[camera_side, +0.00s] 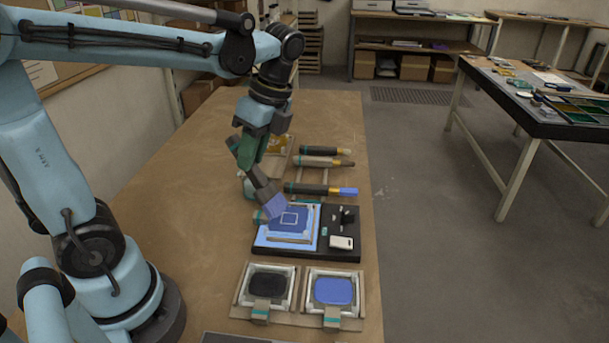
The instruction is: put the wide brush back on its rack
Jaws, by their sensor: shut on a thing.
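My gripper (249,152) hangs over the left part of the bench, shut on the wide brush (273,206). The brush tilts down to the right. Its blue bristles are at the upper left of a blue glass panel with a pale square outline (290,218); I cannot tell if they touch it. The rack (326,176) lies beyond the panel, with several brushes across it. One has a dark handle and blue tip (320,190), one is brownish (323,162), and one is dark (318,151).
The panel sits on a black board (346,255) with small items at its right. Two framed pads, one black (268,281) and one blue (333,290), lie at the near edge. The bench (190,200) is bare at left. A side table (545,125) stands apart at right.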

